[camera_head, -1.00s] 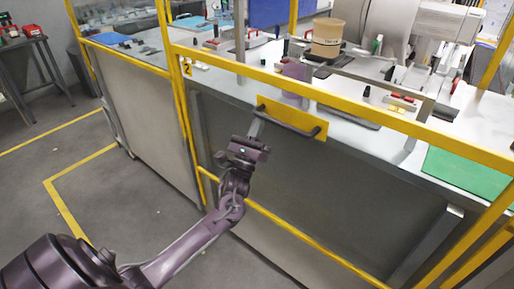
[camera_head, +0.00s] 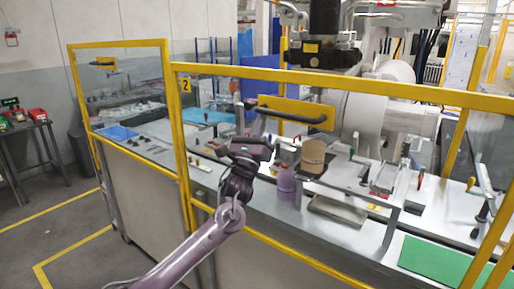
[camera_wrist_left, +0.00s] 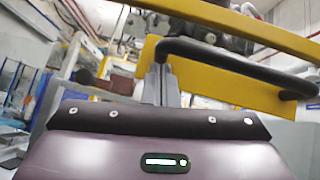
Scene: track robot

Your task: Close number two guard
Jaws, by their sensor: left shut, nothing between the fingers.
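The number two guard (camera_head: 350,85) is a yellow frame with a clear panel and a small "2" label (camera_head: 186,85) at its upper left. Its top rail stands above the worktop, lower than the left guard's top rail, and its bottom rail (camera_head: 285,252) is below the worktop edge. A black bar handle (camera_head: 290,116) sits on a yellow plate (camera_head: 318,108) under the top rail; it also shows in the wrist view (camera_wrist_left: 225,62). My left gripper (camera_head: 258,126) is shut and empty, its fingers (camera_wrist_left: 160,82) upright under the handle's left end. Contact is unclear. My right gripper is out of view.
Another yellow-framed guard (camera_head: 118,44) stands raised at left. Behind the number two guard are a worktop with a brown container (camera_head: 313,155), a purple cylinder (camera_head: 287,184), a green mat (camera_head: 440,262) and a large machine. Open floor lies at lower left.

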